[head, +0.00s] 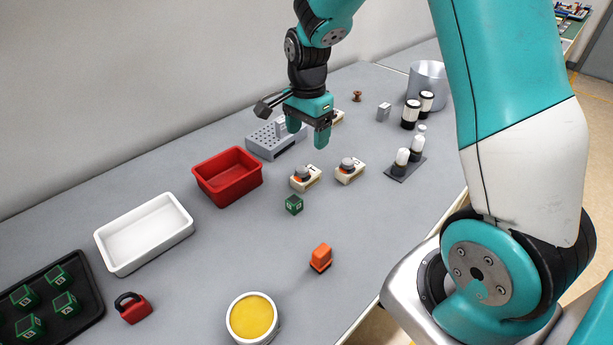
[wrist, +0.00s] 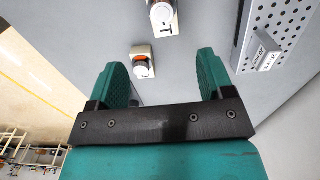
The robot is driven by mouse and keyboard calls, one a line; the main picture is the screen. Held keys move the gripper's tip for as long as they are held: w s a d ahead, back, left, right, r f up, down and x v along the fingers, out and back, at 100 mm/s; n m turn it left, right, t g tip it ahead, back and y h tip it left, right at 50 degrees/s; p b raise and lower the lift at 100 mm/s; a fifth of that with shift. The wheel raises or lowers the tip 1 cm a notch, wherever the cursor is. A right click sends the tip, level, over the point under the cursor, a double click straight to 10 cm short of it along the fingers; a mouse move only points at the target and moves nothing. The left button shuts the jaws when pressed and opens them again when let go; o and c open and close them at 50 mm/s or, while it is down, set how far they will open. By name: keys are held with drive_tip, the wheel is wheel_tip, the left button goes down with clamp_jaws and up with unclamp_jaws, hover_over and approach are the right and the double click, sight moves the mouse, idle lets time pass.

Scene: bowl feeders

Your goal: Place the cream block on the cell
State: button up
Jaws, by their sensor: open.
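Two cream blocks stand side by side mid-table, each topped by a grey round part with an orange band: a left one (head: 305,180) and a right one (head: 350,173). Two such blocks also show beyond my fingers in the wrist view, a nearer one (wrist: 141,53) and a farther one (wrist: 172,28) with a dark mark. A cream piece (head: 338,117) shows partly behind my gripper (head: 308,132). My gripper is open and empty, above the table behind the two blocks; its spread fingers show in the wrist view (wrist: 163,72). I cannot tell which thing is the cell.
A perforated grey fixture (head: 262,145) stands near my gripper. A red bin (head: 228,190), white tray (head: 145,260) and black tray (head: 85,310) lie left. A green cube (head: 294,205) and orange block (head: 320,258) stand in front. Black-and-white cylinders (head: 410,115) stand right.

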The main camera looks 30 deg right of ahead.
sight(307, 168)
wheel_tip(307, 168, down, 8)
drive_tip(key=shift+f+p, duration=0.1)
drive_tip(key=shift+p, duration=0.25)
drive_tip(key=f, duration=0.1)
drive_tip(key=f+p, duration=0.1)
drive_tip(key=f, duration=0.3)
drive_tip(key=shift+w, duration=0.3)
drive_tip(key=c, duration=1.2)
